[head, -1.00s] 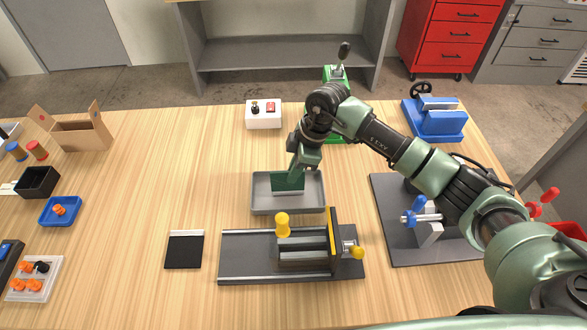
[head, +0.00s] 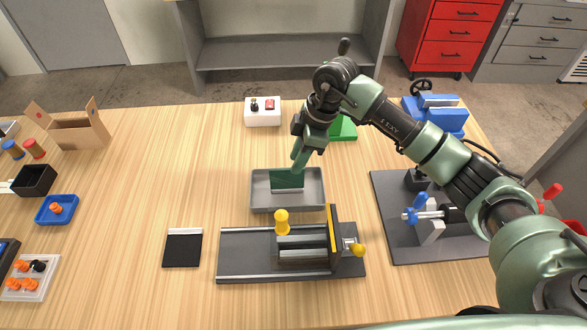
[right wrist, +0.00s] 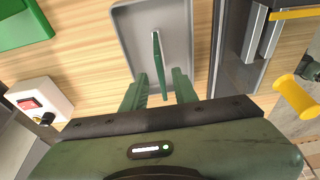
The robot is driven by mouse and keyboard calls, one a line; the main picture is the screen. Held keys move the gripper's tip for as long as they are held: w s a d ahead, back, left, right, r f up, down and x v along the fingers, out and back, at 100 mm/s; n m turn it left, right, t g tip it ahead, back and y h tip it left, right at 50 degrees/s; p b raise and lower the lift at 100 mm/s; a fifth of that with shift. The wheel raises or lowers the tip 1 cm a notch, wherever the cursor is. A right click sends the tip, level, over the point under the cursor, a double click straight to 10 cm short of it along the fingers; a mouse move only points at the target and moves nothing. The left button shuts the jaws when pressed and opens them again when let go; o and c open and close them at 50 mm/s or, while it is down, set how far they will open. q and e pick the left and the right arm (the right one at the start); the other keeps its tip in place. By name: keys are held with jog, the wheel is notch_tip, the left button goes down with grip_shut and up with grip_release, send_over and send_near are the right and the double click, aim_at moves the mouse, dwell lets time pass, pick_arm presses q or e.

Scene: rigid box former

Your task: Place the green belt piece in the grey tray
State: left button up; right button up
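The green belt piece (head: 287,179) stands upright in the grey tray (head: 316,190), with a pale strip along its lower edge. In the right wrist view the belt piece (right wrist: 158,62) shows nearly edge-on over the tray (right wrist: 125,25). My right gripper (head: 300,157) is above the tray, at the top right of the piece. In the right wrist view its fingers (right wrist: 160,88) are spread, with clear gaps on both sides of the piece's near edge. My left gripper is not in view.
A fixture with a yellow knob (head: 281,217) stands just in front of the tray. A black plate (head: 182,250) lies to its left. A white switch box (head: 262,113) is behind, and a dark clamp board (head: 395,245) is at the right.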

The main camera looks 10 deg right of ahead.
jog(key=b+v, duration=0.1)
jog(key=v, duration=0.6)
jog(key=shift+r+b, duration=0.4)
jog(key=shift+d, duration=0.15)
